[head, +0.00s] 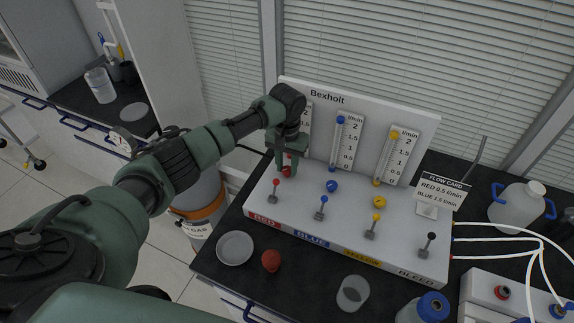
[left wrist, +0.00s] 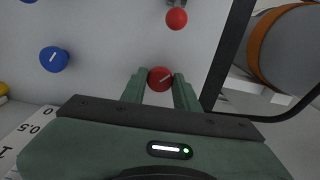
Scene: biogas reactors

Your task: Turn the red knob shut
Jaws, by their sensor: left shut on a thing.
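The red knob (left wrist: 160,79) with a pale pointer line sits on the white panel, between the two green fingers of my left gripper (left wrist: 160,90). The line runs slantwise in the left wrist view. My left gripper (head: 287,169) is shut on the knob; in the head view it reaches down in front of the panel's left end and covers much of the red knob and of the leftmost flow scale. The flow card (head: 441,193) reads red 0.5 l/min and blue 1.5 l/min. My right gripper does not show.
The blue knob (head: 332,186) and yellow knob (head: 379,202) sit to the right on the panel. A red-tipped lever (head: 276,184) stands just in front of the gripper, with blue, yellow and black levers beyond.

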